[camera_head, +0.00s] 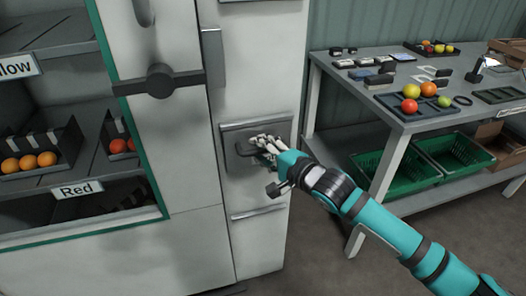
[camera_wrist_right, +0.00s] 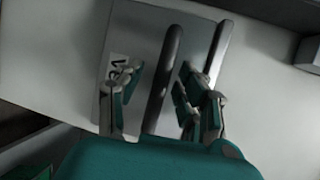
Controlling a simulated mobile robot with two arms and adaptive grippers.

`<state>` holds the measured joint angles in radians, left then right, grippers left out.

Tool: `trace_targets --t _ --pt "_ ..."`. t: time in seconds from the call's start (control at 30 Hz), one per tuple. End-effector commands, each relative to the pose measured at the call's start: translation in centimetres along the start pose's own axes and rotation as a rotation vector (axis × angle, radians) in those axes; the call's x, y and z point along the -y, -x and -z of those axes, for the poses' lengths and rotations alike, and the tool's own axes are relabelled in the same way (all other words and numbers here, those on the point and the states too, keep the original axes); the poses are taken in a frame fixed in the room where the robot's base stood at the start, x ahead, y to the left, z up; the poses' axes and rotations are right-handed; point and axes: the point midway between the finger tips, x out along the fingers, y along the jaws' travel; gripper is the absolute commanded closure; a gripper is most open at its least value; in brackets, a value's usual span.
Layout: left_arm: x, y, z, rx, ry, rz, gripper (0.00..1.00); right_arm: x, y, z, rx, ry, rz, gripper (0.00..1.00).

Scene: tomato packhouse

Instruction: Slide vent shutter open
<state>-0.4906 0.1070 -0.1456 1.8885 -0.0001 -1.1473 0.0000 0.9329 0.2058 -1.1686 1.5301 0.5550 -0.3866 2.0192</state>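The vent shutter (camera_head: 234,167) is a grey plate on the front of the white cabinet, under a raised top edge. It carries a dark bar handle (camera_head: 243,149). My right gripper (camera_head: 263,144) is at the handle and hides part of the plate. In the right wrist view, the dark handle (camera_wrist_right: 166,75) runs between the two fingers of my right gripper (camera_wrist_right: 161,82). The fingers are apart, with visible gaps on both sides of the bar. The shutter plate (camera_wrist_right: 118,42) there bears a small white label, partly covered by a finger. My left gripper is not in view.
A cabinet latch handle (camera_head: 160,82) sticks out above left. Shelves with fruit and a "Red" sign (camera_head: 82,188) are at left. A grey rail (camera_head: 258,213) sits below the shutter. A work table (camera_head: 425,118) with trays and green crates (camera_head: 395,178) stands at right.

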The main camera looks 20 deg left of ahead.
Motion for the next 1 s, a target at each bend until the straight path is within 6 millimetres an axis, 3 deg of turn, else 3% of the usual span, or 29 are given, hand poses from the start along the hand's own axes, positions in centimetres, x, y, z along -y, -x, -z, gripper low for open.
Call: trace_targets --t 0.17,0.43,1.0 --pt "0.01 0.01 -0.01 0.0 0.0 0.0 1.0 0.0 0.02 0.02 0.0 0.0 0.0 0.64" --pt "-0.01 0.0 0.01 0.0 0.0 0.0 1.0 -0.02 0.04 0.03 0.0 0.0 0.0 1.0" --pt "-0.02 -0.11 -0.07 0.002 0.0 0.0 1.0 -0.68 -0.05 0.07 -0.001 0.001 -0.004 1.0"
